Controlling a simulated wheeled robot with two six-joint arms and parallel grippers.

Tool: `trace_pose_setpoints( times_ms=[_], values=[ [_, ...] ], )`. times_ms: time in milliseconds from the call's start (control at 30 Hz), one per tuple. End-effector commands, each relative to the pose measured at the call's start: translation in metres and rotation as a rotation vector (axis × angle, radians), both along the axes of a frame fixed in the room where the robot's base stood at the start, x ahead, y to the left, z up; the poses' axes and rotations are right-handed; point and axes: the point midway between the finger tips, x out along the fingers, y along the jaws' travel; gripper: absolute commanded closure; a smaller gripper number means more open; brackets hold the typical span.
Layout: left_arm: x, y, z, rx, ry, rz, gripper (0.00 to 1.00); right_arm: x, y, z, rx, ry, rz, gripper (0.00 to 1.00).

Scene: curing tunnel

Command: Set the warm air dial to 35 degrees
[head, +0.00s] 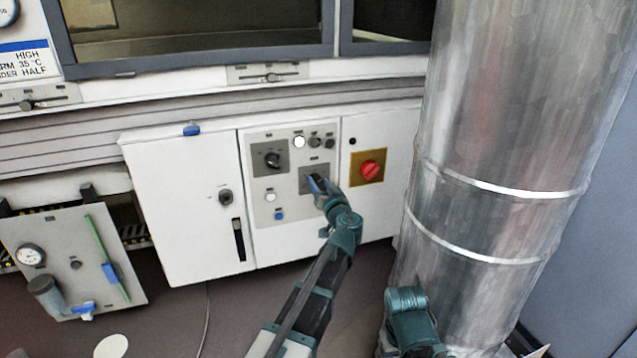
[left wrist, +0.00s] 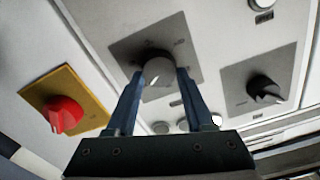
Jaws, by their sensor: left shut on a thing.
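My left gripper (head: 318,184) reaches the control panel (head: 262,222) on the white cabinet. In the left wrist view its two blue fingers (left wrist: 158,78) are shut on a round grey dial knob (left wrist: 158,68) with a pale pointer mark, one finger on each side. The knob sits on a grey square plate (left wrist: 128,50), which also shows in the head view (head: 306,178), where the gripper hides the knob. The plate's scale marks are too small to read. My right gripper is not visible.
A second black dial (head: 272,160) is up and left of the held one. A red rotary switch (head: 370,169) on a yellow plate is close on the right. A large metal duct (head: 500,150) stands further right. Small round lamps or buttons (head: 299,142) sit above.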

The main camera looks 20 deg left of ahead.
Motion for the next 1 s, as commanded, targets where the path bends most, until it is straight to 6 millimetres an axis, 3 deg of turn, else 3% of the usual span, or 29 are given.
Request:
trace_pose_setpoints(
  times_ms=[400, 433, 567, 867, 1000],
  values=[
    [-0.004, 0.005, 0.000, 0.043, 0.029, 0.014, 1.00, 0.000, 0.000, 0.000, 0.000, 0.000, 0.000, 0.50],
    [-0.004, 0.006, 0.000, 0.043, 0.029, 0.014, 0.42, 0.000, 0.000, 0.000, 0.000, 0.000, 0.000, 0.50],
    [-0.004, 0.005, 0.000, 0.043, 0.028, 0.012, 0.18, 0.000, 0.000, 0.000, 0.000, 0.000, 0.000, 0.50],
    [-0.004, 0.002, 0.000, 0.042, 0.028, 0.007, 0.17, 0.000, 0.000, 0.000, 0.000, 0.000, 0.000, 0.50],
    [-0.018, -0.007, 0.002, 0.042, 0.028, 0.004, 0.17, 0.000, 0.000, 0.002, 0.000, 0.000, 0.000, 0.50]
  ],
)
